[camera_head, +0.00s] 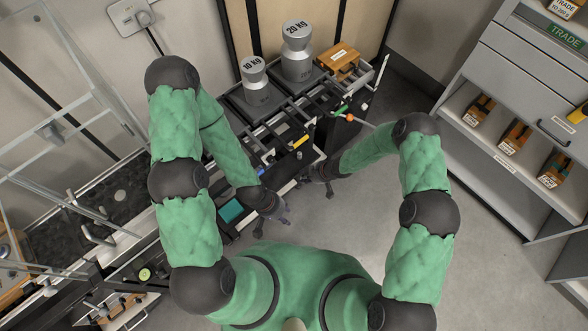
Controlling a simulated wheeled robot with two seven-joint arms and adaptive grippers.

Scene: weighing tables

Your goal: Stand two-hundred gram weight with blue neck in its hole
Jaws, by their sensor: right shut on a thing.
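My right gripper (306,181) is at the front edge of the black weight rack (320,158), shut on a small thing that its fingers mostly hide. I cannot make out that thing's neck colour. A small blue spot (261,171) shows on the rack left of the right gripper; it is too small to tell whether it is a weight's neck. My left gripper (284,215) hangs lower, in front of the rack and apart from the right one. Its fingers are too small to tell open from shut. The weight's hole cannot be picked out.
A teal pad (231,210) lies near my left forearm. Grey drawers (540,85) stand right; floor between is clear.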

